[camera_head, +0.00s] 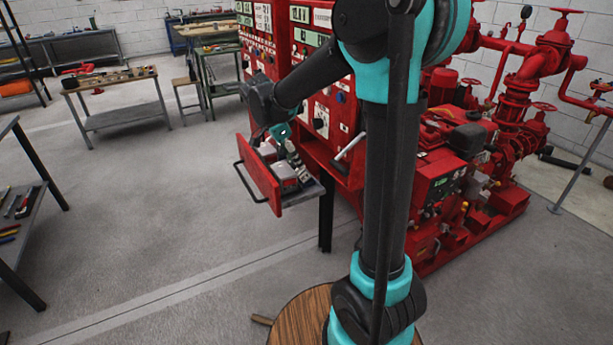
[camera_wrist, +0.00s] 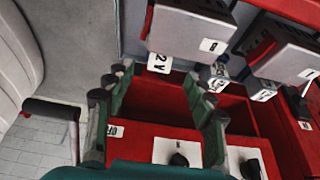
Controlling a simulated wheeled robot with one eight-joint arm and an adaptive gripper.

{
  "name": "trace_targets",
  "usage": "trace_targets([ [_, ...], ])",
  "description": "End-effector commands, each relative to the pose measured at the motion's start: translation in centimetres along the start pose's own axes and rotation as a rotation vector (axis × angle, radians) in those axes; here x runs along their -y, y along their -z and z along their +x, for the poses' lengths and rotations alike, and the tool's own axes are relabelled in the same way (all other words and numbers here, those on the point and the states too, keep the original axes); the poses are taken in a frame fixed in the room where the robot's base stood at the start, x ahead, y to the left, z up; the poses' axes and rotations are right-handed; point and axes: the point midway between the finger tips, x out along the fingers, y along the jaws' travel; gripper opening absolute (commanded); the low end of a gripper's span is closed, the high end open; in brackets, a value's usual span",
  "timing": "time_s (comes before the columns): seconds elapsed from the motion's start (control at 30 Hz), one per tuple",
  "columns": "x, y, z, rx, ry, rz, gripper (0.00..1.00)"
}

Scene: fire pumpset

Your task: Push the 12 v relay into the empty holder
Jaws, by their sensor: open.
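My gripper (camera_wrist: 157,74) is open in the wrist view, with its two green fingers spread and nothing held between them. Just beyond the fingertips is a white label (camera_wrist: 159,63) that reads partly as "2 V". I cannot tell which part carries it. A grey-white box (camera_wrist: 188,30) stands behind it, with a similar box (camera_wrist: 286,52) to its right. I cannot tell whether either is the relay. A red recess (camera_wrist: 236,110) lies right of the right finger. In the head view my gripper (camera_head: 285,142) is over an open red drawer (camera_head: 259,181); small parts there are unclear.
The red control cabinet (camera_head: 318,95) stands behind the drawer, and red pump pipework (camera_head: 515,100) is at the right.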

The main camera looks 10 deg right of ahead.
Motion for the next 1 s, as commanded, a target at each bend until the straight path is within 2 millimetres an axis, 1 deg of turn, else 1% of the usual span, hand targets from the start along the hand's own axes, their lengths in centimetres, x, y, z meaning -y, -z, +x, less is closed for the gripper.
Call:
trace_targets([
  [0.03, 0.0, 0.0, 0.7, -0.001, 0.000, 0.001, 0.54],
  [0.1, 0.0, -0.1, 1.3, -0.001, -0.001, 0.000, 0.54],
  [0.27, 0.0, -0.1, 2.1, -0.002, -0.001, 0.000, 0.54],
  [0.37, -0.2, 0.2, 3.2, -0.002, -0.001, 0.000, 0.54],
  [0.47, -0.3, 0.6, 4.7, -0.002, -0.001, 0.002, 0.54],
  [0.6, -0.3, 0.6, 6.4, -0.002, 0.000, 0.000, 0.54],
  [0.7, -0.3, 0.6, 6.9, -0.002, 0.000, 0.000, 0.54],
  [0.93, -0.4, 0.6, 7.0, -0.001, 0.000, -0.001, 0.54],
  [1.0, -0.4, 0.6, 7.0, -0.001, 0.000, -0.001, 0.46],
])
